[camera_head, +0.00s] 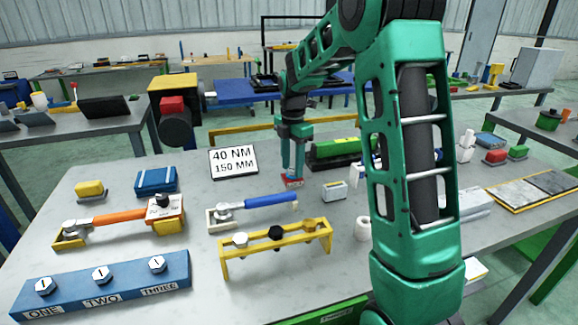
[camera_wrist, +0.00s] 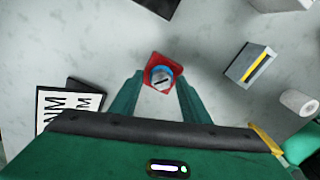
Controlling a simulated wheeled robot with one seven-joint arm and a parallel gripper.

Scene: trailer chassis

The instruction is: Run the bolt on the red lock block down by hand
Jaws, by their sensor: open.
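The red lock block (camera_wrist: 152,62) lies on the table directly below my gripper in the wrist view. A bolt (camera_wrist: 161,79) with a slotted round head and a blue ring around it sits on the block. In the head view only a small part of the red block (camera_head: 293,183) shows under my gripper (camera_head: 292,175). My gripper (camera_wrist: 158,86) is open, with one finger on each side of the bolt. I cannot tell whether the fingers touch it or how far the bolt is seated.
A sign reading 40 NM 150 MM (camera_head: 234,161) lies to the left. A small grey block (camera_head: 334,190) is close on the right. A blue-handled wrench (camera_head: 256,203) and a yellow rack (camera_head: 276,246) with bolts lie nearer the front. A green case (camera_head: 333,152) stands behind.

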